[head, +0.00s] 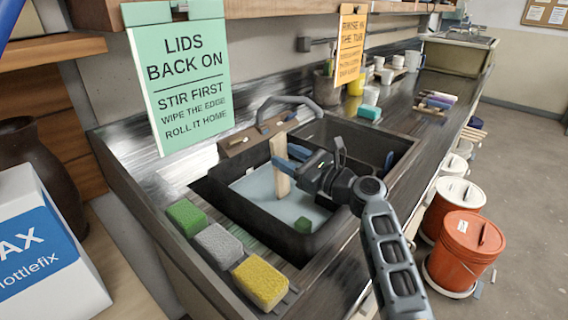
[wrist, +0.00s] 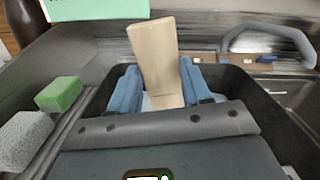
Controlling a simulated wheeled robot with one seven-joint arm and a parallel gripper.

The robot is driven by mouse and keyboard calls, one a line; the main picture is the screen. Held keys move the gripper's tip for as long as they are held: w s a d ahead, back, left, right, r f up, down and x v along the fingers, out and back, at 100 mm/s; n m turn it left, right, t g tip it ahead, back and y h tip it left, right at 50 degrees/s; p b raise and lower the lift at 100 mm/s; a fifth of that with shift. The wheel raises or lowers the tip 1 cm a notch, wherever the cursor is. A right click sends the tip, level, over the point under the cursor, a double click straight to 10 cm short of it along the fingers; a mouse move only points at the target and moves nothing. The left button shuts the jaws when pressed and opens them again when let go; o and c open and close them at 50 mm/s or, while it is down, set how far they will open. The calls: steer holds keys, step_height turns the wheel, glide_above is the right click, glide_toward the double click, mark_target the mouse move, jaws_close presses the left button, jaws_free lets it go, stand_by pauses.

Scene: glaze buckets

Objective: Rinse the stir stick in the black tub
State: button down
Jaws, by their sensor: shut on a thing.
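The stir stick (head: 279,165) is a flat pale wooden paddle. It stands roughly upright, and its lower part is over or in the black tub (head: 322,236). The tub holds pale greyish water (head: 258,190); whether the stick's lower end is in the water is hard to tell. My gripper (head: 284,160) is shut on the stick, with blue fingers on both sides of it. In the wrist view the stick (wrist: 155,55) rises between the blue fingers (wrist: 158,88), and its lower end is hidden behind my gripper body.
Green (head: 187,217), grey (head: 218,246) and yellow (head: 260,283) sponges line the tub's near left side. A curved faucet (head: 290,101) stands behind. A green sign (head: 180,80) hangs above left. Lidded buckets (head: 464,250) stand on the floor right.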

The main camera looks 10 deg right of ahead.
steer(key=r, duration=0.1)
steer(key=r+p, duration=0.1)
steer(key=r, duration=0.1)
steer(key=shift+s+p, duration=0.25)
steer(key=shift+p, duration=0.05)
step_height(320, 180, up, 11)
steer(key=s+a, duration=0.1)
steer(key=s, duration=0.1)
stand_by(0.5)
steer(key=shift+a, duration=0.1)
stand_by(0.6)
steer(key=shift+r, duration=2.45)
